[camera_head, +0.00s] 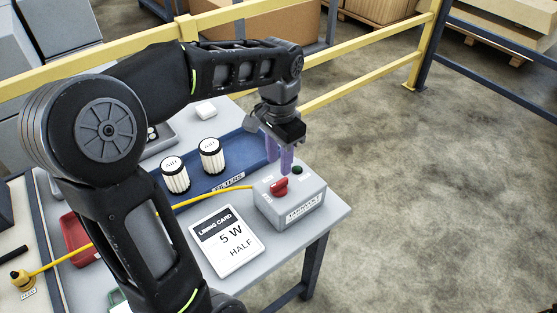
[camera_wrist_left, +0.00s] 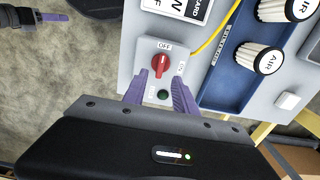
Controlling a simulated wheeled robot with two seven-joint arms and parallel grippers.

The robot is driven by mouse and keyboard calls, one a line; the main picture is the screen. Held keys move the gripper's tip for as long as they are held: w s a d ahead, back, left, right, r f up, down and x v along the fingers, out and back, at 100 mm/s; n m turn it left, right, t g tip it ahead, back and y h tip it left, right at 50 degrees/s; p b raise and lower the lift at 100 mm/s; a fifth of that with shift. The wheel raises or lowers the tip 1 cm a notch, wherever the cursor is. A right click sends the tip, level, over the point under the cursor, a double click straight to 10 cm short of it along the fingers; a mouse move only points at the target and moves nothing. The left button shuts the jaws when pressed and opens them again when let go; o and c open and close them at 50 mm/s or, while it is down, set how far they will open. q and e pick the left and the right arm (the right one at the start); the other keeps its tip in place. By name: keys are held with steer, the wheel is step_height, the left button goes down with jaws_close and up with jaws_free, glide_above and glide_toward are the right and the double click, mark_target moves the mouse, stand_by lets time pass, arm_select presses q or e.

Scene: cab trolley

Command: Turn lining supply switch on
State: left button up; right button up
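The supply switch is a grey box (camera_head: 290,204) with a red rotary knob (camera_head: 278,187) at the right front of the table. In the left wrist view the knob (camera_wrist_left: 159,60) sits below an OFF label; its exact setting is hard to tell. A dark green round lamp or button (camera_wrist_left: 163,95) is beside it. My left gripper (camera_head: 280,160) is over the box, pointing down, its purple fingers apart and empty. In the wrist view its fingertips (camera_wrist_left: 160,78) are spread near the knob; contact cannot be told. Part of my right gripper (camera_wrist_left: 52,17) shows there, its opening unclear.
A white lining card (camera_head: 227,241) reading 5 W HALF lies left of the box. A blue tray (camera_head: 236,148) with two white filters (camera_head: 175,174) is behind. A yellow cable (camera_head: 215,196) runs to the box. Yellow railing (camera_head: 345,89) stands beyond; the floor at right is clear.

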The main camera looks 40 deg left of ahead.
mark_target(279, 182)
arm_select(q)
steer(key=shift+w+a, duration=0.2)
steer(key=shift+w, duration=0.05)
steer(key=shift+s+d+r, duration=0.15)
steer(key=shift+s+d, duration=0.05)
steer(key=shift+s, duration=0.05)
steer(key=shift+w+a+f, duration=0.1)
steer(key=shift+w+f, duration=0.05)
steer(key=shift+f, duration=3.85)
steer(key=shift+c, duration=0.4)
jaws_close()
